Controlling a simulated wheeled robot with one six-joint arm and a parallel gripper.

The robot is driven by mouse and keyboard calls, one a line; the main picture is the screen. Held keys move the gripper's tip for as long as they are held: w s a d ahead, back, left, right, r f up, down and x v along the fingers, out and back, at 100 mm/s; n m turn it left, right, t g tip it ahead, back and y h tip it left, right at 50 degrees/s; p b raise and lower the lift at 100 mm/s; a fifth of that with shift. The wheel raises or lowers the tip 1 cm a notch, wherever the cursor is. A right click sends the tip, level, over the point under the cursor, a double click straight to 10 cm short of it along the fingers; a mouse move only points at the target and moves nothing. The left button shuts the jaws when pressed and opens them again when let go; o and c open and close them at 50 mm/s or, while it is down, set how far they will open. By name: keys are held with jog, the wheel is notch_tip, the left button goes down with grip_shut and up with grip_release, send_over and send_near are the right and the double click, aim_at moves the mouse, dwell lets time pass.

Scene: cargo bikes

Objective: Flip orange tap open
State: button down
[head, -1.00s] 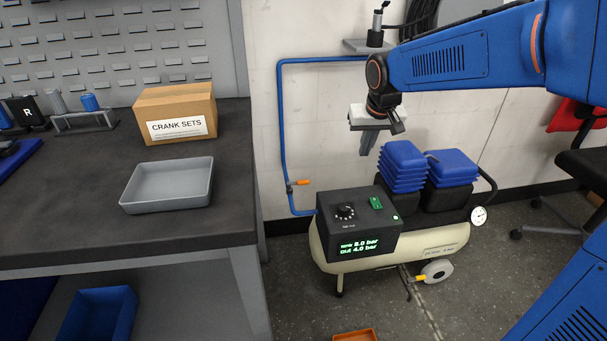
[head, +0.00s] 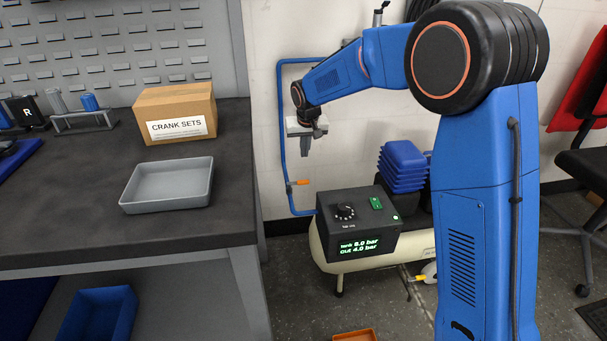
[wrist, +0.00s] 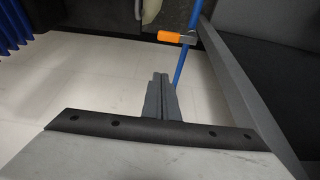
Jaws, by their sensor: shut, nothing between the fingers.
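The orange tap (head: 301,182) sits on the blue pipe (head: 284,135) low on the wall, left of the compressor. Its handle points to the right, across the upright pipe. In the wrist view the orange handle (wrist: 169,37) shows near the top, just right of centre, with a grey fitting on the blue pipe (wrist: 181,65). My gripper (head: 305,154) points down above the tap, with a gap between them. Its fingers are shut and empty; they also show in the wrist view (wrist: 159,82), below the tap in the picture.
The compressor (head: 402,246) with its black control box (head: 357,222) stands right of the tap. The workbench (head: 228,190) edge is close on the left. It carries a grey tray (head: 168,185) and a cardboard box (head: 176,111).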

aim_at(298, 183)
jog(key=shift+w+a+f, duration=0.2)
jog(key=shift+a, duration=0.1)
jog(key=shift+f, duration=0.1)
jog(key=d+x, duration=0.1)
jog(key=x, duration=0.9)
jog(key=shift+s+a, duration=0.1)
jog(key=shift+s, duration=1.95)
